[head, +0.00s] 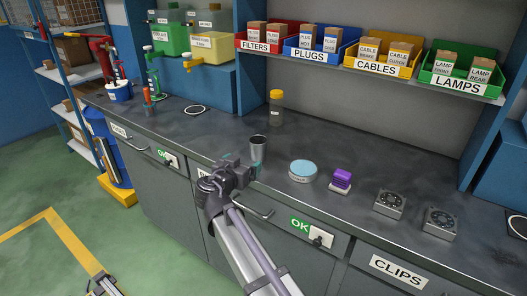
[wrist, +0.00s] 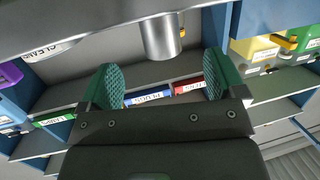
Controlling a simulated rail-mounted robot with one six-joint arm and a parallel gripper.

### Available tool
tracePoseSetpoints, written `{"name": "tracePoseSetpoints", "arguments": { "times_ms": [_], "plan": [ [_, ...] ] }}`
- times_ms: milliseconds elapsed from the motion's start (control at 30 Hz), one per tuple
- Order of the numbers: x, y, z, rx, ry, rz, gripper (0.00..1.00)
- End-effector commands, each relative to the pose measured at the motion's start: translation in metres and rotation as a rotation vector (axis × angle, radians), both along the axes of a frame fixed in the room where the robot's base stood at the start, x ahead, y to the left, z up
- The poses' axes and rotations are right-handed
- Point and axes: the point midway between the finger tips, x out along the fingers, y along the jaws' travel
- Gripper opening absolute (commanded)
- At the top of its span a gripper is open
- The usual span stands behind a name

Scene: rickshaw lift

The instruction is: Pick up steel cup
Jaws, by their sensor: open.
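The steel cup (head: 258,148) stands upright on the dark counter, near its front edge. It also shows in the wrist view (wrist: 161,38), where the picture appears upside down. My gripper (head: 244,164) is at the front edge of the counter, just in front of the cup and to its left. In the wrist view my gripper (wrist: 160,60) is open, with its green fingers wide apart. The cup lies beyond the fingertips, roughly centred between them, with nothing held.
On the counter (head: 330,147), a yellow-lidded jar (head: 276,109) stands behind the cup. A blue-topped tin (head: 302,171), a purple sponge-like block (head: 341,178) and two square metal units (head: 389,204) are to the right. A dark ring (head: 195,110) lies left. Labelled bins (head: 312,49) fill the shelf above.

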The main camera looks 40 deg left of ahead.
Motion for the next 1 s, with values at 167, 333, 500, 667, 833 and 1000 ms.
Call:
{"name": "tracePoseSetpoints", "arguments": {
  "times_ms": [167, 333, 500, 667, 833, 1000],
  "plan": [
    [0.035, 0.009, -0.009, -0.001, 0.001, -0.002, 0.89],
    [0.041, 0.009, -0.009, -0.001, 0.002, -0.001, 0.89],
    [0.066, 0.014, -0.012, 0.000, 0.002, -0.003, 0.89],
    [0.089, 0.019, -0.017, 0.000, 0.002, -0.002, 0.89],
    [0.089, 0.018, -0.016, 0.000, 0.002, -0.001, 0.89],
    [0.089, 0.018, -0.016, -0.001, 0.002, -0.001, 0.74]
  ]
}}
